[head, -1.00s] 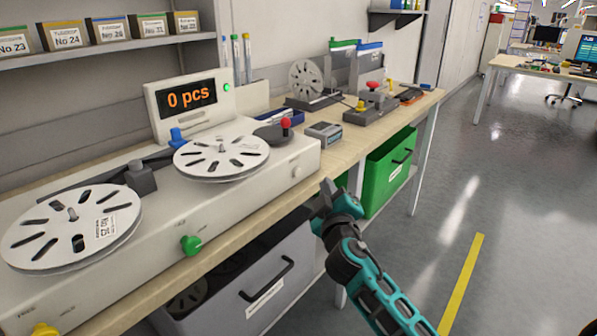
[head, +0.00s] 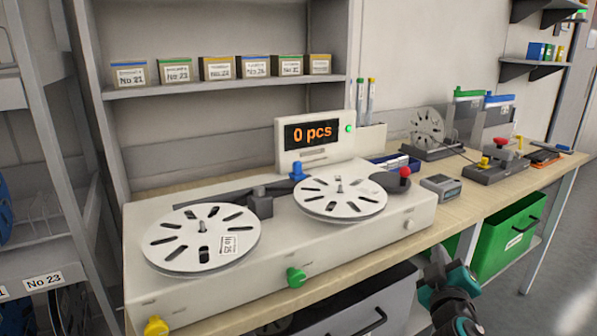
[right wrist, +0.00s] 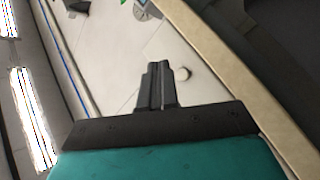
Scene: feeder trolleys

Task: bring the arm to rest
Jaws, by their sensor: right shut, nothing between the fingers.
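My right gripper (head: 440,262) shows at the bottom right of the head view, in front of the bench edge and beside the green bin. It is dark with teal arm parts behind it. In the right wrist view its two dark fingers (right wrist: 158,84) are together with nothing between them. The fingers appear apart from any object. My left gripper is in neither view.
A white counting machine (head: 290,262) with two reels and a "0 pcs" display (head: 307,133) stands on the wooden bench (head: 480,203). A green bin (head: 508,238) and a grey drawer (head: 372,305) are below. A shelf rack (head: 80,130) stands at the left. Floor is free at lower right.

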